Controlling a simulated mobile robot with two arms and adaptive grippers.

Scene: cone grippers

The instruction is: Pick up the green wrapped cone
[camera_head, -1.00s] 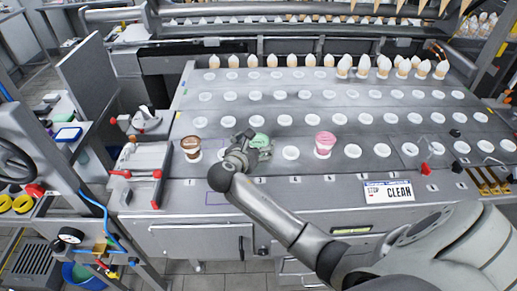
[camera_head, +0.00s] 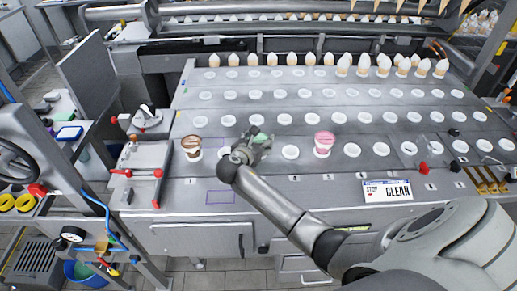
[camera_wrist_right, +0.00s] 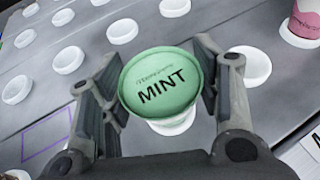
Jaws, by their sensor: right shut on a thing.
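The green wrapped cone, with a round green lid marked MINT, shows in the right wrist view (camera_wrist_right: 162,82). In the head view the green cone (camera_head: 262,138) is partly hidden behind my right gripper (camera_head: 256,146). In the right wrist view the fingers of my right gripper (camera_wrist_right: 160,88) stand on both sides of the lid and are shut on the cone. A white ring holder (camera_wrist_right: 176,122) shows just below the lid; whether the cone still rests in it I cannot tell. My left gripper is not in view.
A brown-topped cone (camera_head: 192,146) stands to the left and a pink-topped cone (camera_head: 324,144) to the right, in the same row. Rows of empty white holders (camera_head: 290,151) cover the grey slanted deck. White-topped cones (camera_head: 290,60) line the back. A CLEAN sign (camera_head: 388,190) is at front right.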

